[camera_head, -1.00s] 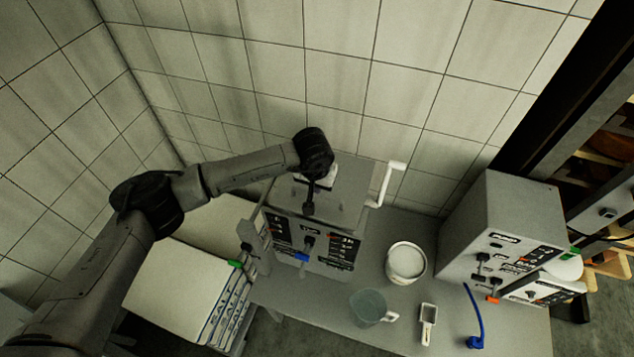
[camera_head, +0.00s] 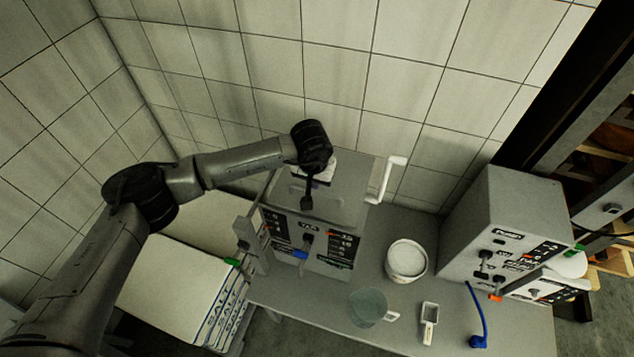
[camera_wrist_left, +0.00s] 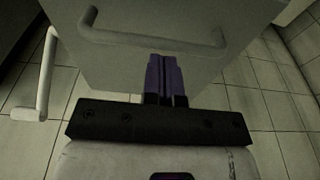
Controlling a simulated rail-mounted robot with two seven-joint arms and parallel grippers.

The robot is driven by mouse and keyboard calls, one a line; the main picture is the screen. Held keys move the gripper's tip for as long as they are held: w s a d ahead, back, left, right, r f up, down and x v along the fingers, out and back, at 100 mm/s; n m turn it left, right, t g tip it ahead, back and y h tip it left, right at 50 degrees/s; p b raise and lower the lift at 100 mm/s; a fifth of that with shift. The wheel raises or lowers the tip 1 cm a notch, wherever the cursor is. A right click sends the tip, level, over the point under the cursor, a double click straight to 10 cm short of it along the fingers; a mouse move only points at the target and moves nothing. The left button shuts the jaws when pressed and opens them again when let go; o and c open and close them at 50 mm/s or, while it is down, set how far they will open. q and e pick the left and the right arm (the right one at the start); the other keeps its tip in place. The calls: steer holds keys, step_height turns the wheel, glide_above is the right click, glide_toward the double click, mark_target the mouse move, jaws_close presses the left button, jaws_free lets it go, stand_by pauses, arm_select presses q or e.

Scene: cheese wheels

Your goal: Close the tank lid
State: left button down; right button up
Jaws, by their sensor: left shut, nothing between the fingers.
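The tank (camera_head: 330,262) is a grey box with a labelled front panel, standing at the left end of the bench. Its grey lid (camera_head: 345,205) looks flat on top in the head view; I cannot tell whether a small gap is left under it. My left gripper (camera_head: 307,203) is over the lid, fingers shut and empty, pointing toward the front of the tank. In the left wrist view the shut purple fingers (camera_wrist_left: 166,78) lie in front of the lid (camera_wrist_left: 200,75), near its bar handle (camera_wrist_left: 150,42). Contact is unclear. My right gripper is not in view.
A white bucket (camera_head: 406,262), a clear jug (camera_head: 368,308) and a white scoop (camera_head: 429,322) stand on the bench. A grey control box (camera_head: 500,225) is at right. Salt bags (camera_head: 175,290) lie left.

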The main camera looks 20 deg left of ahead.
arm_select(q)
step_height(320, 180, up, 13)
steer(key=b, duration=0.2)
steer(key=shift+s+f, duration=0.2)
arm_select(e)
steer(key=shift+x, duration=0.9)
arm_select(q)
steer(key=shift+d, duration=0.1)
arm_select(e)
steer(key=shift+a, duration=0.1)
